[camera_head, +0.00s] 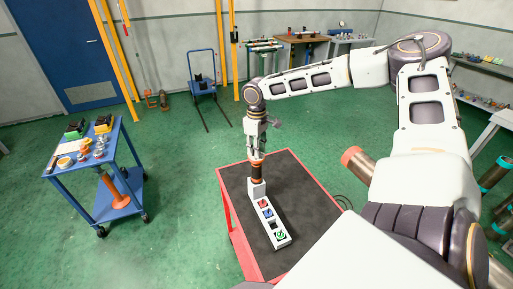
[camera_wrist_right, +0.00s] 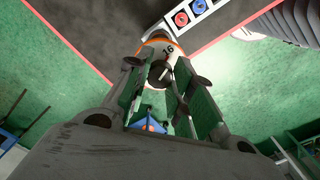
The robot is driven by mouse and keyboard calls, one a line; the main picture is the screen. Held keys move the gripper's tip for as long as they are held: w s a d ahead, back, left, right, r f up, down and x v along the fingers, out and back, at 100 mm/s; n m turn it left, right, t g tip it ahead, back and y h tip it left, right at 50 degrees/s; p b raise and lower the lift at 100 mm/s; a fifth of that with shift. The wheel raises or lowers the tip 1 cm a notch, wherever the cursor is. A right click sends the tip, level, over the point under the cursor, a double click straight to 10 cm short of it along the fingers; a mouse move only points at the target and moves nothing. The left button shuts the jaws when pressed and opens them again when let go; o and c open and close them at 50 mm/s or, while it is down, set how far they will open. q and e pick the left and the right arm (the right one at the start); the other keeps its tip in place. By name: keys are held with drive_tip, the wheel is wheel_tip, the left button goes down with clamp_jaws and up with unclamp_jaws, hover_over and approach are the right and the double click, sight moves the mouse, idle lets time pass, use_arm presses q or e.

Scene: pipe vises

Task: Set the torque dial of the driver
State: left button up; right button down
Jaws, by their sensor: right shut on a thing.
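In the right wrist view the green-padded fingers (camera_wrist_right: 161,80) lie on both sides of a black dial (camera_wrist_right: 161,74) with a pale mark. The driver's orange and white collar (camera_wrist_right: 160,48) carries small dark characters that I cannot read surely. My left gripper is not in view.
The white strip (camera_head: 273,240) has red, blue and green markings and lies on the dark top of the red cart (camera_head: 302,195). A blue cart (camera_head: 101,176) with small parts stands at the left. Green floor between the two carts is clear.

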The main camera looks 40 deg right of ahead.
drive_tip(key=shift+n, duration=0.6)
drive_tip(key=c, duration=1.2)
unclamp_jaws()
drive_tip(key=shift+r, duration=0.1)
drive_tip(key=shift+r, duration=5.9)
